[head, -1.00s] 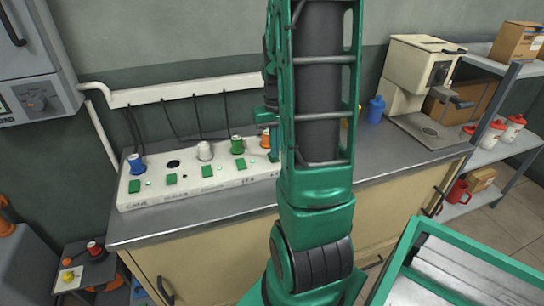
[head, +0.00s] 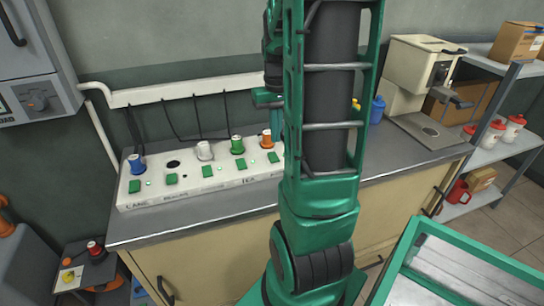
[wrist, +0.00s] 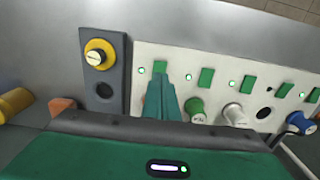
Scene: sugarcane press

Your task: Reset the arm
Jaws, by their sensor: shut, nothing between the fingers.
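My arm (head: 330,110) stands upright across the middle of the head view. My gripper (wrist: 162,98) shows in the wrist view as two green fingers shut together, with nothing between them. They are in front of the white switch panel (wrist: 215,62), close below a green switch (wrist: 160,67). In the head view part of my gripper seems to show as a teal piece beside the orange plug (head: 267,139), left of my arm. The white panel (head: 150,196) lies on the counter with green, white and blue plugs. My arm hides its right end.
A dark plate with a yellow knob (wrist: 99,55) stands beside the panel. A coffee machine (head: 422,75) and a blue bottle (head: 377,110) are right of my arm. A green-framed cart (head: 470,265) is at front right. The counter front (head: 200,232) is clear.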

